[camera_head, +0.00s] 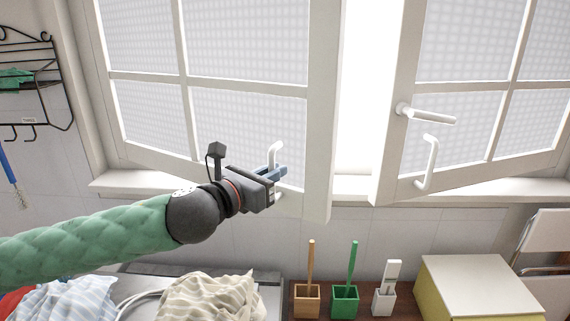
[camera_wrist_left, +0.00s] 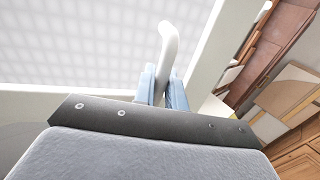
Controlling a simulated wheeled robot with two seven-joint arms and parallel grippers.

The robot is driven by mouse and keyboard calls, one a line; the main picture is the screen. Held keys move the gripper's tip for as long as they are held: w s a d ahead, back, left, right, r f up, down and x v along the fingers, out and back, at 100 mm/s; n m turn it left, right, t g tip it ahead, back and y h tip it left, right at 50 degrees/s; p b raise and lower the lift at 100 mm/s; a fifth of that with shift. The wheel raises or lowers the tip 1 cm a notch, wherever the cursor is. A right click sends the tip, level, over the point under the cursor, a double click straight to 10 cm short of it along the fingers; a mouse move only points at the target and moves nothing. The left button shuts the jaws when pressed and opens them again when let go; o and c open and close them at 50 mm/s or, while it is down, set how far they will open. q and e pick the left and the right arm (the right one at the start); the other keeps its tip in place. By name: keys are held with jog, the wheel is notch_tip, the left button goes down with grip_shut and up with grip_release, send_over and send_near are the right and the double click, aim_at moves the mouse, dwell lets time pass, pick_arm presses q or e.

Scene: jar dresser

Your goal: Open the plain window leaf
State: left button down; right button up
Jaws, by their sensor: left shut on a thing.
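The plain window leaf (camera_head: 245,78) is the left one, white-framed with patterned panes. It stands ajar, its free edge swung into the room. Its white pull handle (camera_head: 275,152) sits low on the leaf. My left gripper (camera_head: 279,173) is shut on this handle. In the left wrist view the blue fingers (camera_wrist_left: 161,90) lie on both sides of the white handle (camera_wrist_left: 170,42). The fingers hide part of the handle. The right leaf (camera_head: 460,85) carries a lever (camera_head: 430,115) and its own pull handle (camera_head: 429,160), and is also ajar. My right gripper is not in view.
A bright gap separates the two leaves above the sill (camera_head: 350,187). Below stand a wooden holder (camera_head: 306,301), a green holder (camera_head: 344,301), a white holder (camera_head: 384,302) and a yellow box (camera_head: 478,285). A black wire rack (camera_head: 58,90) hangs left.

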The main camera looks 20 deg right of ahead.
pick_arm(q)
jog(key=a, duration=0.1)
jog(key=s+a, duration=0.1)
jog(key=a, duration=0.1)
jog(key=shift+s+r+m+g, duration=0.25)
jog(key=shift+s+m+g, duration=0.05)
jog(key=shift+s+g, duration=0.1)
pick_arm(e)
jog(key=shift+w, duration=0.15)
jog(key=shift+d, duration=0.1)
pick_arm(q)
jog(key=c, duration=1.8)
grip_release()
jog(key=shift+a, duration=0.1)
jog(key=shift+f, duration=0.1)
